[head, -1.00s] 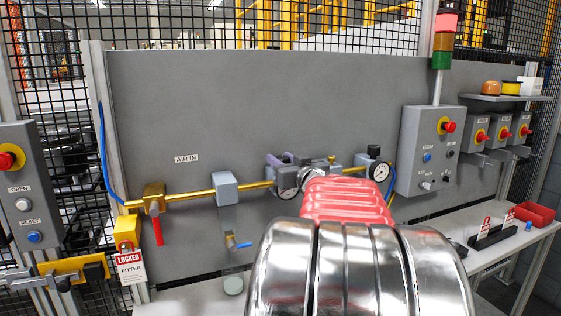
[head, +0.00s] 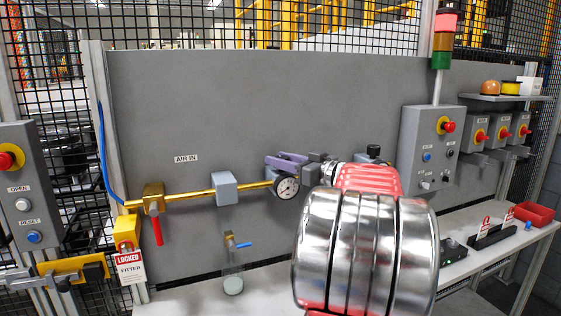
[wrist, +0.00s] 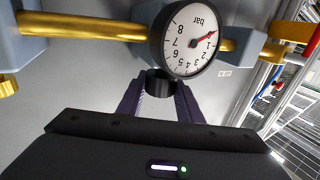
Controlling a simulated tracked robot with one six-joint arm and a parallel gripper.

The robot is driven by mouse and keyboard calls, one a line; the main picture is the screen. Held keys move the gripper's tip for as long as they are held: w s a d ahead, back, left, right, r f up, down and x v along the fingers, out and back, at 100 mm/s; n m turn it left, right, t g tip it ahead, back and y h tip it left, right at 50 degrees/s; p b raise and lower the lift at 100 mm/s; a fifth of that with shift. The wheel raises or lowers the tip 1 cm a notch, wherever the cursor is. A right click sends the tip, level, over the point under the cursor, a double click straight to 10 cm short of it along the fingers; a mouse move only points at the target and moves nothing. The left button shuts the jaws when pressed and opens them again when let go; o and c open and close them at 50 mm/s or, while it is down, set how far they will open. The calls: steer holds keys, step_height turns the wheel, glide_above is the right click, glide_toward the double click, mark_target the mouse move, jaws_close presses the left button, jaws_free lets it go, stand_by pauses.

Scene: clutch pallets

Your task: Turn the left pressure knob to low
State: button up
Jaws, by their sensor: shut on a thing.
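The left pressure knob (wrist: 160,82) is a black cylinder beside the left gauge, and in the wrist view my gripper (wrist: 158,100) is shut on it with its purple fingers. In the head view my gripper (head: 288,162) reaches the knob from the right, and the knob itself is mostly hidden. The left gauge (head: 287,188) has a white face. In the wrist view the gauge (wrist: 190,40) appears turned over, and its red needle points near the 1 end of the bar scale. The right pressure knob (head: 373,151) is black and stands above my arm.
A brass pipe (head: 198,194) runs along the grey panel, with a red-handled valve (head: 157,230) at left. A grey control box (head: 425,140) with a red button stands to the right. My arm covers the right gauge. A shelf with a red bin (head: 535,214) is lower right.

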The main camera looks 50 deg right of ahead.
steer(key=shift+r, duration=0.1)
stand_by(0.3)
steer(key=o, duration=1)
steer(key=shift+o, duration=0.2)
steer(key=s, duration=1.3)
steer(key=shift+s+a, duration=0.35)
